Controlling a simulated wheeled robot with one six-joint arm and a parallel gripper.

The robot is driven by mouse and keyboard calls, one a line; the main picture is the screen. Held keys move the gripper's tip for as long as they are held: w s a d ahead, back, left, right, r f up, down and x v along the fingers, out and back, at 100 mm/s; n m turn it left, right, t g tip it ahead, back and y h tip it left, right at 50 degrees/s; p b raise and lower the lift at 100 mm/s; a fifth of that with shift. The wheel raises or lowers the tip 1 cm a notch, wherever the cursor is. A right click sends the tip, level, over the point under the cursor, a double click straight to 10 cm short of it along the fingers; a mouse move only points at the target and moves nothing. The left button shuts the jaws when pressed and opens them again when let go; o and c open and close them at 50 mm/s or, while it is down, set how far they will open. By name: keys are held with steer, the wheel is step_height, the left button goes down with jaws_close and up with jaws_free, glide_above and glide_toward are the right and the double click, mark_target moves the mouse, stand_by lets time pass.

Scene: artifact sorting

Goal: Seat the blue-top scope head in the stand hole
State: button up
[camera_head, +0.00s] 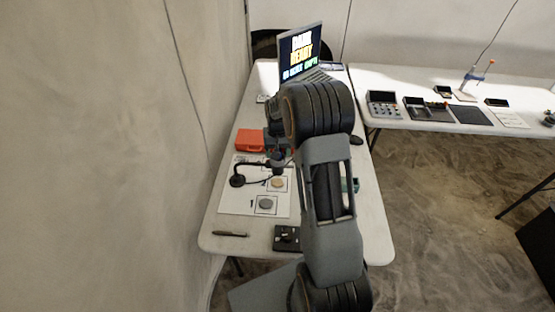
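A black stand with a round base (237,181) and a curved arm (255,164) is on the white sheet at the left of the near table. A small dark blue-grey piece (277,158) is at the end of that arm; it may be the scope head, but I cannot tell whether it is seated in the stand hole. My arm reaches up across the table, and its wrist bends down just right of and above this piece. My gripper's fingers are mostly hidden behind my own arm, so their opening and any grip do not show.
Flat round pieces (266,203) lie in marked squares on the white sheet (238,200). A red case (250,140), a pen (230,234), a small black box (287,238) and a laptop (301,52) are on the near table (220,242). A second table (410,80) stands right.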

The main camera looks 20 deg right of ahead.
steer(key=c, duration=1)
steer(key=shift+c, duration=0.2)
steer(key=shift+r, duration=0.15)
